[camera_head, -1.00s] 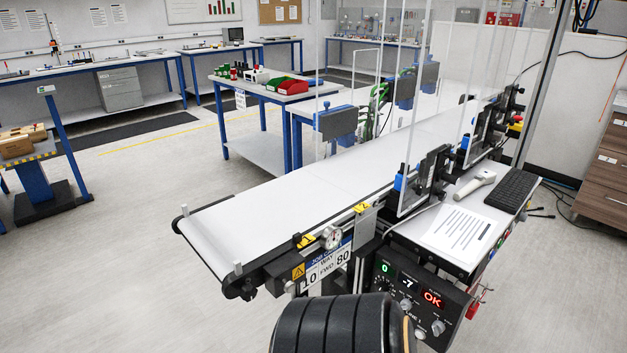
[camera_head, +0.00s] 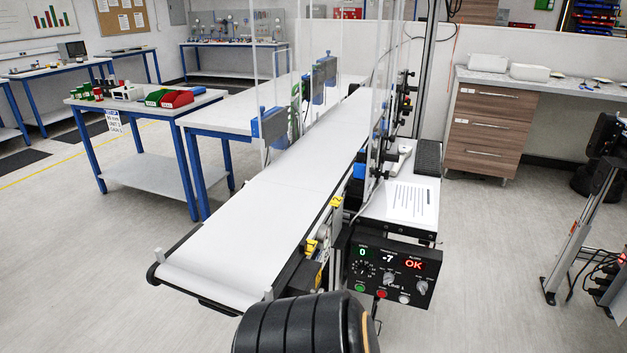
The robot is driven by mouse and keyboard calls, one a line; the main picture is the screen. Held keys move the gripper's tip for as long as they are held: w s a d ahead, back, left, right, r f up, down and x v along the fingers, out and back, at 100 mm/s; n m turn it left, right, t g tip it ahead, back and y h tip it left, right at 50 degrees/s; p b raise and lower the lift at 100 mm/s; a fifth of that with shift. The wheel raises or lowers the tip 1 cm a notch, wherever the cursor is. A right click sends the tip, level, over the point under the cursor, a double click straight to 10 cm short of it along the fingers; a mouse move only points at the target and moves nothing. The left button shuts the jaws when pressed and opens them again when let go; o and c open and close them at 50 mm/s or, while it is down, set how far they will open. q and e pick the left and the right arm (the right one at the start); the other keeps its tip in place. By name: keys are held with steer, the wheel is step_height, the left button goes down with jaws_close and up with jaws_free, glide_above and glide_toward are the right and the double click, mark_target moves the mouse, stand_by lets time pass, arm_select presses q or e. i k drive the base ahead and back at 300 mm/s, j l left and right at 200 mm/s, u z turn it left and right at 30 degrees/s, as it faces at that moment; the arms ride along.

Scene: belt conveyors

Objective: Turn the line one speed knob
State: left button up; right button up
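The black control panel (camera_head: 376,287) hangs at the near right side of the belt conveyor (camera_head: 240,225) and faces me. Its displays read a green 0, a white -7 and a red OK. A dial knob (camera_head: 363,268) with scale marks sits under the 0. Two grey knobs, a middle one (camera_head: 390,279) and a right one (camera_head: 422,287), sit beside it. Green, red and white buttons run along the lower edge. The lettering is too small to tell which knob is for speed. Neither gripper is in view; only a black ribbed part of mine shows at the bottom, left of the panel.
A paper sheet (camera_head: 408,200), a scanner and a keyboard (camera_head: 428,157) lie on the shelf behind the panel. Clear guard panels stand along the belt. A drawer cabinet (camera_head: 487,132) stands at the back right, a metal stand at the far right. The floor right of the panel is clear.

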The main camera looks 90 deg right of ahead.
mark_target(362, 272)
steer(key=i+z, duration=0.2)
steer(key=z, duration=0.25)
steer(key=i+l+z, duration=0.1)
steer(key=z, duration=0.35)
steer(key=i+j+z, duration=0.1)
steer(key=i+z, duration=0.15)
steer(key=z, duration=0.15)
steer(key=i+j+z, duration=0.15)
steer(key=z, duration=0.3)
steer(key=i+j+z, duration=0.15)
steer(key=z, duration=0.3)
